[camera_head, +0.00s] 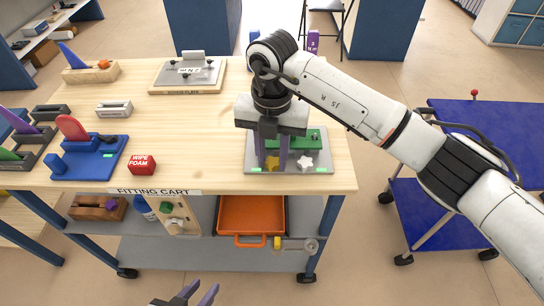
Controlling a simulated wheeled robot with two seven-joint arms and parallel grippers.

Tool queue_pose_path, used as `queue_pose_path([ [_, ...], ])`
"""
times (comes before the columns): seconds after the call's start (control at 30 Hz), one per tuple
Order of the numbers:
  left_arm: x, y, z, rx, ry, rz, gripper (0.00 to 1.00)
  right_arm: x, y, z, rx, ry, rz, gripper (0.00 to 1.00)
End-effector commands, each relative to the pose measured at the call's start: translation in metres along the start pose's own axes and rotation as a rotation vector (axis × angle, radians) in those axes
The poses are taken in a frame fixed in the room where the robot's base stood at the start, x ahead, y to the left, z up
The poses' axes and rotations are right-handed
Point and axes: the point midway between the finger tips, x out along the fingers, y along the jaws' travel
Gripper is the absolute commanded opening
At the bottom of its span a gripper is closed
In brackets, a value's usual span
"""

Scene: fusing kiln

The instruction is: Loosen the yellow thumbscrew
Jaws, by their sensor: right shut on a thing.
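The yellow thumbscrew (272,165) sits on the grey fixture plate (256,137) at the front right of the wooden cart top. My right gripper (271,160) points straight down over it, with its two purple fingers shut on it from either side. The fingers and palm partly hide the thumbscrew. A white star-shaped knob (305,163) stands to its right, in front of a green block (307,140). My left gripper (199,293) shows at the bottom edge, empty, with its fingers apart, well in front of the cart.
A red wipe-foam block (142,165), a blue holder (90,158) and a grey plate on a wooden base (188,75) stand further left. An orange tray (251,213) is on the shelf below. The middle of the top is clear. A blue trolley (480,118) stands right.

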Motion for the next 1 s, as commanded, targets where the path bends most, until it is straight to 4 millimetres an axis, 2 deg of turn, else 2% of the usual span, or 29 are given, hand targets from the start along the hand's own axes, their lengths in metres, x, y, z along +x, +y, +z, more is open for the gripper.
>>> queue_pose_path([
  [0.4,0.019,-0.001,0.015,0.007,0.000,0.001,0.31,0.002,-0.002,0.001,-0.364,-0.003,-0.001,0.04],
  [0.7,0.027,0.006,0.016,0.015,0.010,0.015,0.31,0.002,-0.003,0.001,-0.619,-0.002,-0.001,0.04],
  [1.0,0.032,0.008,0.018,0.017,0.013,0.018,0.31,0.001,-0.004,0.002,-0.782,-0.001,-0.001,0.04],
])
